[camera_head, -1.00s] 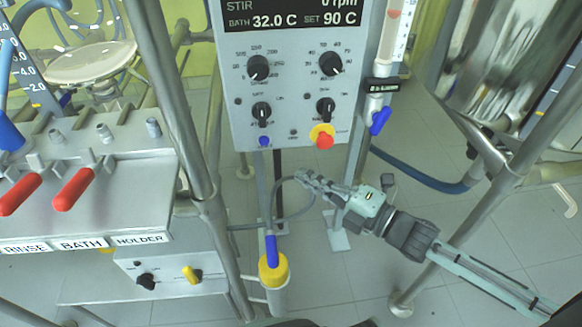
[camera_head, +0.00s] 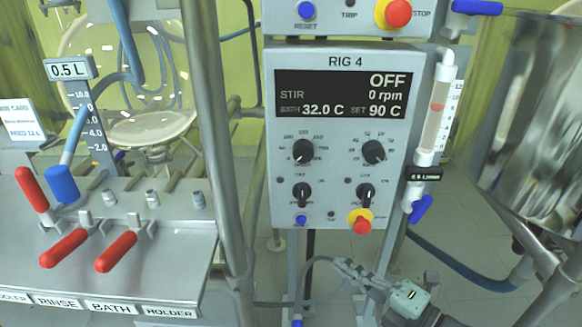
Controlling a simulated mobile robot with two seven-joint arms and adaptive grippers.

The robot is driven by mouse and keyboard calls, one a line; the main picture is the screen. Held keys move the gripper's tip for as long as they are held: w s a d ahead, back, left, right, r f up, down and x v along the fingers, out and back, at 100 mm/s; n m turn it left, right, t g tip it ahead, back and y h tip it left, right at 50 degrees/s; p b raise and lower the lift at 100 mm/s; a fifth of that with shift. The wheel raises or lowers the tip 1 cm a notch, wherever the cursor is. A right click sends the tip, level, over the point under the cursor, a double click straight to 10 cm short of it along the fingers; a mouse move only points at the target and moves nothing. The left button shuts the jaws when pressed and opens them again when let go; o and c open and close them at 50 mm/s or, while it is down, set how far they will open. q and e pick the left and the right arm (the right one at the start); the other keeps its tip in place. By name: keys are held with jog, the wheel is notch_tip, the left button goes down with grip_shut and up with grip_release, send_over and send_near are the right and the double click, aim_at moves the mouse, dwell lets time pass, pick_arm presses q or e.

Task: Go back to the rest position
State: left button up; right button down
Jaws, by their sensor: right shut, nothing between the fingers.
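My right gripper (camera_head: 345,268) is low in the head view, right of centre, below the control box. It is shut and empty, with its fingers pointing up and left. It looks apart from the control box; a thin grey hose passes close to its fingertips. The control box (camera_head: 345,60), marked RIG 4, has a screen (camera_head: 346,93) reading OFF, 0 rpm, bath 32.0 C and set 90 C. Black knobs and a red button on a yellow collar (camera_head: 360,221) sit under the screen. My left gripper does not show.
A steel post (camera_head: 207,130) stands between panel and control box. A flowmeter tube (camera_head: 435,115) and a shiny steel vessel (camera_head: 530,120) are at right. A blue hose (camera_head: 455,268) runs low right.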

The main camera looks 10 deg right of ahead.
jog(key=s+d+f+m+g+h, duration=0.1)
jog(key=d+f+m+g+h, duration=0.1)
jog(key=d+f+m+h, duration=0.4)
jog(key=s+d+f+m+g+h, duration=0.1)
jog(key=d+f+m+g+h, duration=0.2)
jog(key=f+m, duration=0.6)
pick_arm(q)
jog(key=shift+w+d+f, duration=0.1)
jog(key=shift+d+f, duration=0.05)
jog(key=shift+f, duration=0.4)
pick_arm(e)
jog(key=s+f+m+g+h, duration=0.2)
jog(key=s+f+m+g, duration=0.5)
jog(key=s, duration=0.6)
jog(key=shift+s+a+f+m, duration=0.3)
jog(key=shift+f+m, duration=0.3)
jog(key=shift+f, duration=0.25)
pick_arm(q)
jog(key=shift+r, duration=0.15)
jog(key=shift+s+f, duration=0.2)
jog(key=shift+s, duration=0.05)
pick_arm(e)
jog(key=shift+w, duration=0.1)
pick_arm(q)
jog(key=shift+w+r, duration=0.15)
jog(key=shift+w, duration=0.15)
